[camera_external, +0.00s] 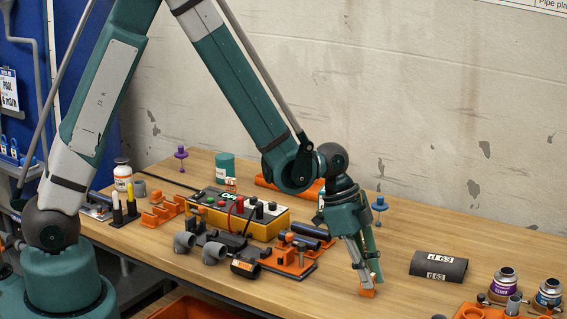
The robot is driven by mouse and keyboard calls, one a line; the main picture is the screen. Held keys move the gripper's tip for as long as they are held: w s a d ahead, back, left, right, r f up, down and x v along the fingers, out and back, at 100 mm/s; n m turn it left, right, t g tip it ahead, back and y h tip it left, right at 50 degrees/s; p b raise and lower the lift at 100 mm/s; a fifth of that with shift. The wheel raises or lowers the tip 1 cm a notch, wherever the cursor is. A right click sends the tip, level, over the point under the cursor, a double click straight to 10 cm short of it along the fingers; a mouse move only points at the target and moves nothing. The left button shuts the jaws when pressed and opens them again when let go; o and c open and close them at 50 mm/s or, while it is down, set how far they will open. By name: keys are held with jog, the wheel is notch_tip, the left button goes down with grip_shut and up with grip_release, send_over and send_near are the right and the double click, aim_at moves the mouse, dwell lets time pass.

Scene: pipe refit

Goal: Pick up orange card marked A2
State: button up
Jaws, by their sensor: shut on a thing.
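My gripper (365,280) points down at the right middle of the wooden table, in the external view. Its fingers are shut on a small orange piece (367,292), which shows just below the fingertips at the table surface. I cannot read a mark on this piece, so I cannot tell whether it is the card marked A2. I also cannot tell whether it touches the table. Most of it is hidden by the fingers.
A dark half-pipe marked d 63 (438,267) lies right of my gripper. An orange fixture (290,260) and a yellow-black control box (238,212) stand to the left. The table between gripper and half-pipe is clear.

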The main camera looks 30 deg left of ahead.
jog(key=shift+r, duration=0.1)
jog(key=shift+r+p, duration=0.85)
jog(key=shift+r, duration=4.05)
